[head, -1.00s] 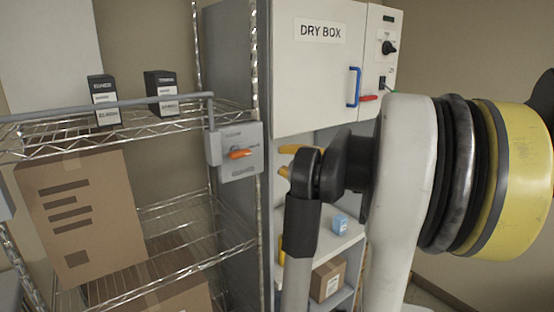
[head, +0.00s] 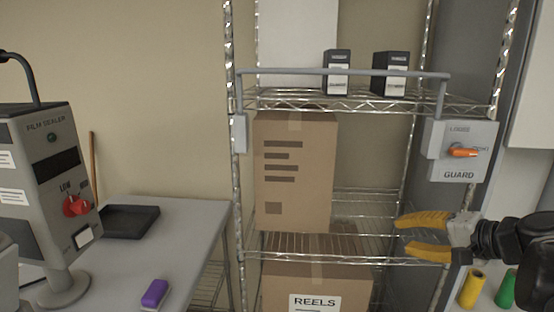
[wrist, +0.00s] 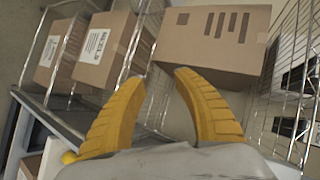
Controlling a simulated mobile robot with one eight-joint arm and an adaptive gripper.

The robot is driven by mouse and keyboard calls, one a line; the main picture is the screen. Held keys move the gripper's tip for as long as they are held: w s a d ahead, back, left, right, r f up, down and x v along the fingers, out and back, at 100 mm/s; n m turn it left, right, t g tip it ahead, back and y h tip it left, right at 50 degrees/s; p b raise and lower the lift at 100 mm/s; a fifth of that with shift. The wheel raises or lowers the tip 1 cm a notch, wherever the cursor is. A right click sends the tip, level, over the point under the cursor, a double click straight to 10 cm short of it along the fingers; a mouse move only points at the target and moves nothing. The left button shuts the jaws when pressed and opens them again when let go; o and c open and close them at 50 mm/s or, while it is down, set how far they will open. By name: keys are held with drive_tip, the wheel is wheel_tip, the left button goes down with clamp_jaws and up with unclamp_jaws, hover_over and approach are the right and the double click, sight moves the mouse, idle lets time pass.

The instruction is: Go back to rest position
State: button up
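My gripper (head: 398,238) is at the right of the head view, in front of the wire shelf rack. Its two yellow fingers are spread apart and point left, with nothing between them. In the wrist view my gripper (wrist: 160,75) also shows open and empty, its fingers pointing toward a cardboard box (wrist: 212,42). That box (head: 305,200) stands on the rack's middle shelf, left of the fingers and apart from them in the head view.
A guard box with an orange lever (head: 464,152) is just above my gripper. A REELS carton (head: 317,285) sits lower. Two small dark boxes (head: 337,72) stand on the top shelf. At left are a film sealer (head: 45,185), black tray (head: 128,222) and purple block (head: 155,293) on a table.

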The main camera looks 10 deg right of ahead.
drive_tip(key=s+a+f+n+g+h+b, duration=0.2)
drive_tip(key=s+a+f+n+b, duration=0.3)
drive_tip(key=a+f, duration=0.3)
drive_tip(key=s+a+f+n+g+h+b, duration=0.2)
drive_tip(key=s+a+f+n+b, duration=0.4)
drive_tip(key=f, duration=1)
drive_tip(key=s+a+b, duration=0.1)
drive_tip(key=a, duration=0.2)
drive_tip(key=shift+s+a+f+n+h, duration=0.3)
drive_tip(key=shift+s, duration=0.05)
